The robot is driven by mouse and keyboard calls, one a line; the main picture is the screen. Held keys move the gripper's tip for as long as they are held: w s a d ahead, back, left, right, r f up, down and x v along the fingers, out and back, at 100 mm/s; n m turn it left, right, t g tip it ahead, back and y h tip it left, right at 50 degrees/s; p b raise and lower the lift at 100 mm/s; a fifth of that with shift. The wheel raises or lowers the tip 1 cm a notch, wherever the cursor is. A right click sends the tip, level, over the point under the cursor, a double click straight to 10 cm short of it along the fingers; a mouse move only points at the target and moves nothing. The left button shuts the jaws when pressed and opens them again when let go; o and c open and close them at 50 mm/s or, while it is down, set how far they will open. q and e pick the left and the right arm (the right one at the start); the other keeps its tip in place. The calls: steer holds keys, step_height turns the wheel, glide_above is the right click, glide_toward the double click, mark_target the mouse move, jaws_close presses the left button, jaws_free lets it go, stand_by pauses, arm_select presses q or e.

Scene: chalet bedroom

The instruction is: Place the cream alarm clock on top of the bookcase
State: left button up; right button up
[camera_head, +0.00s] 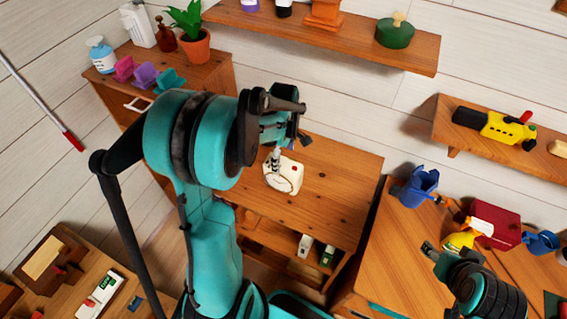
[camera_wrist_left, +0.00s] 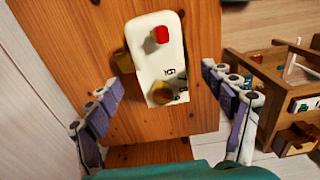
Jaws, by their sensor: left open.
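The cream alarm clock (camera_head: 284,176) stands on the wooden top of a low unit with open shelves, which looks like the bookcase (camera_head: 335,185). In the left wrist view the clock (camera_wrist_left: 158,50) shows its cream body, a red button, brass-coloured parts and some dark digits.
Bare top lies right of the clock. A taller cabinet (camera_head: 215,72) with a potted plant (camera_head: 194,42) stands at left. A desk (camera_head: 385,245) with a blue cup (camera_head: 418,186) and red box (camera_head: 492,225) is at right. A wall shelf (camera_head: 340,38) hangs above.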

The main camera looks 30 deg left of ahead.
arm_select(q)
step_height(320, 180, up, 6)
steer(key=s+d+r+m+t, duration=0.3)
steer(key=s+d+m, duration=0.3)
steer(key=m, duration=0.3)
steer(key=s+d+r+m+t, duration=0.3)
steer(key=s+d+m, duration=0.3)
steer(key=m, duration=0.4)
steer(key=shift+d+r+t+p, duration=0.25)
steer(key=shift+d+t+p, duration=0.15)
steer(key=shift+d+t, duration=0.2)
step_height(320, 180, down, 16)
steer(key=b, duration=1.5)
steer(key=shift+r+b, duration=0.2)
steer(key=shift+b, duration=0.1)
